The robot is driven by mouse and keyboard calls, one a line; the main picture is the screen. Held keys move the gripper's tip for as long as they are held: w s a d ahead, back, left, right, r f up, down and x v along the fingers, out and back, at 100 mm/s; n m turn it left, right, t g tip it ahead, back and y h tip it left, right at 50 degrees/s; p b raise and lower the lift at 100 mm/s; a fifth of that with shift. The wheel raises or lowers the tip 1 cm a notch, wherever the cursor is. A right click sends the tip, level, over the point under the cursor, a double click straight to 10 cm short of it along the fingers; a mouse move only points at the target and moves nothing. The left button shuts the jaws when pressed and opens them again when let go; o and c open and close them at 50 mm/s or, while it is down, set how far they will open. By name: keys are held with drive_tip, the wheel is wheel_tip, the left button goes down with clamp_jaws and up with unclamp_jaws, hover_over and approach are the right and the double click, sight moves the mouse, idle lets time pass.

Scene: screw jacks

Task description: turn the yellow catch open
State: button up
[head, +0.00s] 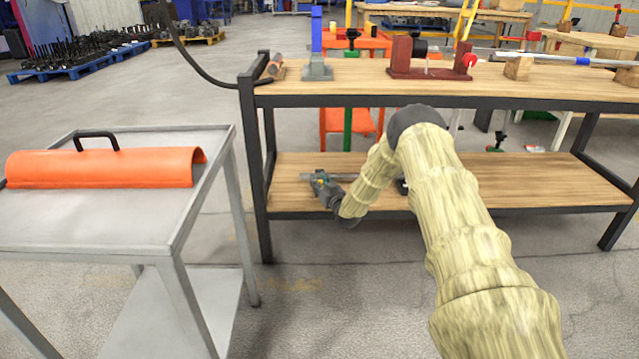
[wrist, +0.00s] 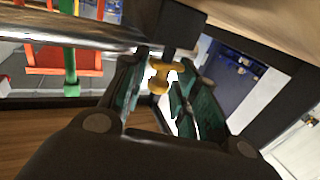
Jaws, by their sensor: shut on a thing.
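The yellow catch (wrist: 159,76) is a small knob-like piece on the underside of a dark block (wrist: 181,28) in the wrist view. My gripper (wrist: 165,84) has its two green-padded fingers on either side of the catch, shut on it. In the head view my gripper (head: 323,186) is low by the left part of the lower shelf, and a speck of yellow (head: 321,181) shows at its fingers. A grey metal bar (head: 350,177) runs to the right from there, and it also crosses the upper left of the wrist view (wrist: 65,30). The catch's exact angle is hard to tell.
The wooden lower shelf (head: 480,178) lies under the workbench top (head: 440,88), with a dark frame post (head: 254,180) left of my gripper. A metal cart (head: 100,222) with an orange curved cover (head: 105,168) stands at left. Floor between cart and bench is clear.

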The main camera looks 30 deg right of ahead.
drive_tip(key=o, duration=0.8)
drive_tip(key=shift+s+d+f, duration=0.1)
drive_tip(key=shift+s+d, duration=0.1)
drive_tip(key=shift+d, duration=0.35)
drive_tip(key=shift+c, duration=0.2)
drive_tip(key=shift+w+a, duration=0.15)
drive_tip(key=shift+a, duration=0.3)
drive_tip(key=s+a, duration=0.1)
drive_tip(key=s, duration=1.1)
drive_tip(key=shift+a, duration=0.3)
